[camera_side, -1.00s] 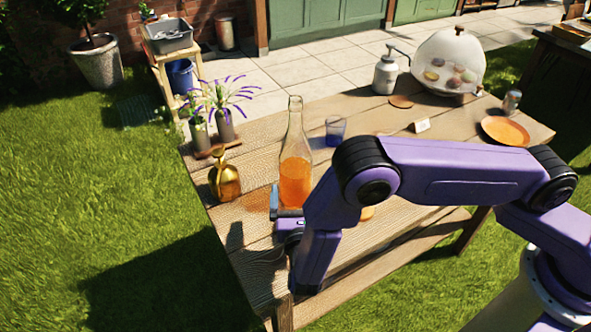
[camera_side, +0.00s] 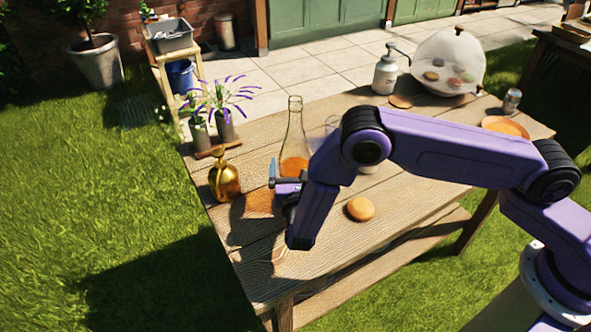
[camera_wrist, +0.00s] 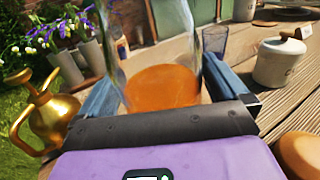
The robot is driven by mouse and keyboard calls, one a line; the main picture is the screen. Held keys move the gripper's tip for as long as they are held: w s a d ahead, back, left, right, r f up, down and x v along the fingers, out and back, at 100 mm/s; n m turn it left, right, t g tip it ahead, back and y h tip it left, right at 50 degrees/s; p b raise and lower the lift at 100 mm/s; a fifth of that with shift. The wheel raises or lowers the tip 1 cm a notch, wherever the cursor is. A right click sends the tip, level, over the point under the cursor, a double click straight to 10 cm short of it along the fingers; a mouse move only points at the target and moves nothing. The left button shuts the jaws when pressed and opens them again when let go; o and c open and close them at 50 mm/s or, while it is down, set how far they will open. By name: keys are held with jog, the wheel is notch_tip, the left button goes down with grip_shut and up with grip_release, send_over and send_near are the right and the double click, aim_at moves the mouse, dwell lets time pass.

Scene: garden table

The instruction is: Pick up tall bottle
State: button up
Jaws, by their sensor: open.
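The tall bottle (camera_side: 294,140) is clear glass with a narrow neck and orange liquid in its lower part. It stands upright on the wooden table, left of my forearm in the side view. My gripper (camera_side: 284,176) is in front of its lower part and hides its base. In the wrist view the bottle (camera_wrist: 160,80) stands between the two blue fingers of my open gripper (camera_wrist: 162,92). The fingers are spread on either side of it. I cannot tell whether either finger touches the glass.
A gold watering can (camera_side: 224,181) stands left of the bottle, with flower vases (camera_side: 224,128) behind it. A lidded white pot (camera_wrist: 278,62) and blue glass (camera_wrist: 214,40) are right of the bottle. A round bun (camera_side: 360,209) lies on the table (camera_side: 330,255) at the front.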

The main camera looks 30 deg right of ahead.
jog(key=c, duration=1.5)
jog(key=shift+r, duration=0.1)
jog(key=shift+c, duration=0.6)
jog(key=shift+r, duration=0.2)
